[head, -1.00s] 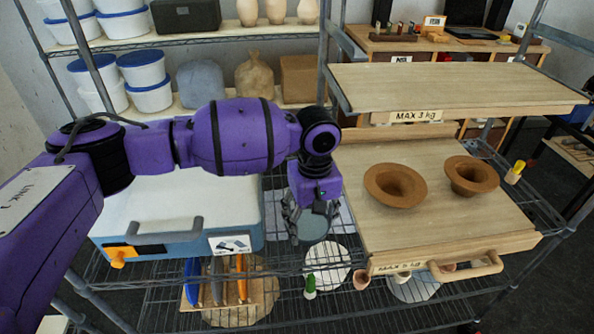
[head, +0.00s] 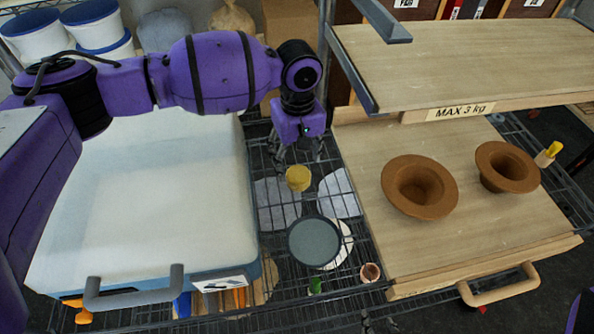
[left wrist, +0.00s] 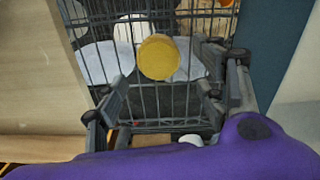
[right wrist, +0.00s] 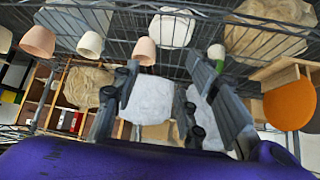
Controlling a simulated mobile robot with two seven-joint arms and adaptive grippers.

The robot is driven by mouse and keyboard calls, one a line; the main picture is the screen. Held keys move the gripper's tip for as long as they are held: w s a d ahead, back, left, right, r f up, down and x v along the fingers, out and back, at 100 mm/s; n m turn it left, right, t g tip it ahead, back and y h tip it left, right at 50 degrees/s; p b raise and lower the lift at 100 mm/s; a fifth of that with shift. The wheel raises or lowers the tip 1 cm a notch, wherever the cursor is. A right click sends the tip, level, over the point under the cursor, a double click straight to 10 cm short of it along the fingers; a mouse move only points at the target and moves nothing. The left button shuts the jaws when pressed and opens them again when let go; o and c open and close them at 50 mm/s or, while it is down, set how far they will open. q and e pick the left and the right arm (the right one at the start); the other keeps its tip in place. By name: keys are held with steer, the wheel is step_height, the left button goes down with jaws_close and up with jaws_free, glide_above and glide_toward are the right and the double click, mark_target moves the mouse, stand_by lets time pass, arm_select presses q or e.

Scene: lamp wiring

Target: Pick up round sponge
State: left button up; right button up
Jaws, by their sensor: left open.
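The round sponge (head: 298,179) is a small yellow disc on the wire shelf, between the white-topped bin and the wooden board. In the left wrist view the sponge (left wrist: 158,58) lies just beyond the fingertips, near the middle of the gap. My left gripper (head: 297,158) points down just behind and above the sponge, and its fingers (left wrist: 164,86) are spread and empty. The sponge seems apart from both fingers. My right gripper (right wrist: 162,80) shows in the right wrist view with its fingers apart and nothing gripped between them; I cannot make it out clearly in the head view.
A blue bin (head: 150,200) stands left of the sponge. A wooden board (head: 400,245) with two brown flared pots (head: 419,187) (head: 507,167) lies to the right. A dark round plate (head: 314,241) is in front. A raised wooden shelf (head: 460,65) overhangs at the back right.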

mark_target(299, 172)
arm_select(q)
steer(key=f, duration=0.4)
steer(key=shift+s+d+f, duration=0.15)
steer(key=shift+d+f, duration=0.1)
steer(key=shift+f, duration=0.7)
steer(key=c, duration=1)
arm_select(e)
steer(key=shift+w+d, duration=0.1)
